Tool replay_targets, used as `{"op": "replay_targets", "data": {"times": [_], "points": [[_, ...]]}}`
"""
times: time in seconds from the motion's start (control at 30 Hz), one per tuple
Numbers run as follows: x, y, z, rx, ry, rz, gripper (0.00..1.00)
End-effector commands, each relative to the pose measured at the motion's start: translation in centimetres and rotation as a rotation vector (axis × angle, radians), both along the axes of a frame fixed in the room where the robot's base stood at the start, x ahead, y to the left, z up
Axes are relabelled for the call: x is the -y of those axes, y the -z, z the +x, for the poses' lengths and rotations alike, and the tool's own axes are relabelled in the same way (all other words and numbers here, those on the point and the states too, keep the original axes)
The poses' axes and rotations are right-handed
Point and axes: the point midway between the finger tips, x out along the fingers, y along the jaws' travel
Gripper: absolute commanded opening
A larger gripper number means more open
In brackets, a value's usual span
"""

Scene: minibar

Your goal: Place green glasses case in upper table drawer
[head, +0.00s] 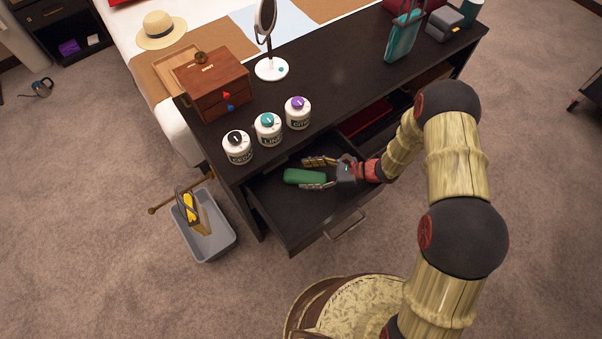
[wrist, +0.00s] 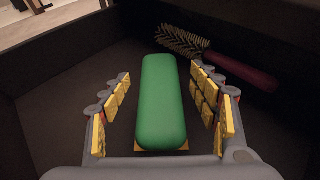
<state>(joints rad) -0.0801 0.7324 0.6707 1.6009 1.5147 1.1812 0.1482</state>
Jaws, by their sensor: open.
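The green glasses case (head: 304,176) lies inside the open upper drawer (head: 283,206) of the dark table (head: 345,80). My gripper (head: 319,174) is inside the drawer with its fingers open on both sides of the case. In the wrist view the green case (wrist: 161,100) lies lengthwise between the two yellow-padded fingers (wrist: 163,103), with a gap on each side. The case appears to rest on the drawer floor. A small yellowish piece shows under its near end.
A hairbrush (wrist: 240,70) with a dark red handle lies in the drawer behind and right of the case. Several white jars (head: 268,128), a wooden box (head: 213,85) and a mirror (head: 270,68) stand on the tabletop. A grey bin (head: 214,240) stands on the floor left of the drawer.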

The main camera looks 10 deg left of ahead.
Motion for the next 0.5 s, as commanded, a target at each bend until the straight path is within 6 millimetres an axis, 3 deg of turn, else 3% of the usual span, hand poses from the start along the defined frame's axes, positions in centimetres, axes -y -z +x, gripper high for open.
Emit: {"op": "replay_targets", "data": {"times": [0.2,0.5], "points": [[3.0,-1.4,0.3,0.000,0.002,0.000,0.61],[3.9,-1.6,0.3,0.000,-0.001,0.000,0.61]]}}
